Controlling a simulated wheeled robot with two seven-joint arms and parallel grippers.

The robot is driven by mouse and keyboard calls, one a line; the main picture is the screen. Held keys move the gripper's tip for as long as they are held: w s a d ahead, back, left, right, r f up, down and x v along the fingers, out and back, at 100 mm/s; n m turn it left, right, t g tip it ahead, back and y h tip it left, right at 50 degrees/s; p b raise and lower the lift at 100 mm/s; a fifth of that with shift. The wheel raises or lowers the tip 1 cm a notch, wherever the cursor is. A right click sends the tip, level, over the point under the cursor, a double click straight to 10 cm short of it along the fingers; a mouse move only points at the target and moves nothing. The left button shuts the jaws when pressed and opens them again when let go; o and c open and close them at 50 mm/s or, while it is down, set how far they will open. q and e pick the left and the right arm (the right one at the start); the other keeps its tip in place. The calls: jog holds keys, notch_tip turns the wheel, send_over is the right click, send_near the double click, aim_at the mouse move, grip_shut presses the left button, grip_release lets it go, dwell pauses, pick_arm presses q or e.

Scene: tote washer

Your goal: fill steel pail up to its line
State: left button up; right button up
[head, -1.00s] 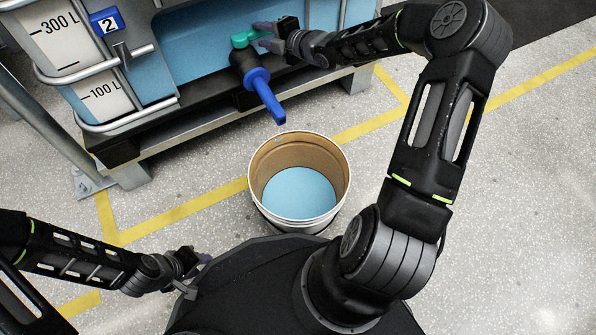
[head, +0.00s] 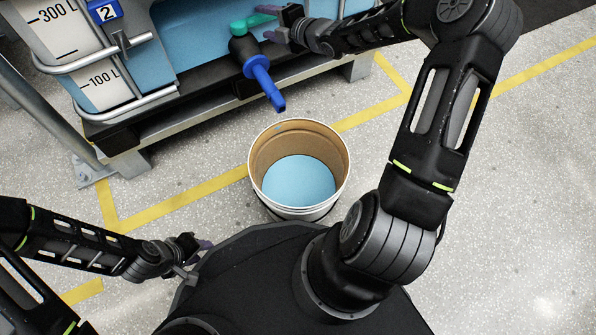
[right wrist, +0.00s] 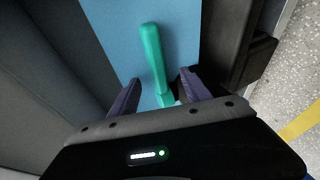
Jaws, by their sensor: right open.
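The pail (head: 335,142) stands upright on the floor, white outside and tan inside, with light blue liquid (head: 298,182) covering its bottom. A small bluish mark shows high on its far inner wall; I cannot make out a fill line. A blue spout (head: 262,82) on the tank hangs above and behind the pail, and no stream shows below it. Its green valve handle (head: 255,22) also shows in the right wrist view (right wrist: 152,52). My right gripper (head: 268,21) is open, its fingers on either side of the handle. My left gripper (head: 203,260) is open and empty, left of the pail.
The tank (head: 200,45) has a 300 L and 100 L scale, a "2" tag (head: 104,11) and a metal frame. Its dark base ledge (head: 200,98) runs behind the pail. Yellow lines (head: 190,207) mark the speckled floor. The floor at right is clear.

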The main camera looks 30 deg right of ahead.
jog(key=p+v, duration=0.2)
jog(key=v, duration=0.3)
jog(key=shift+s+d+r, duration=0.1)
jog(key=shift+s, duration=0.1)
dwell(0.6)
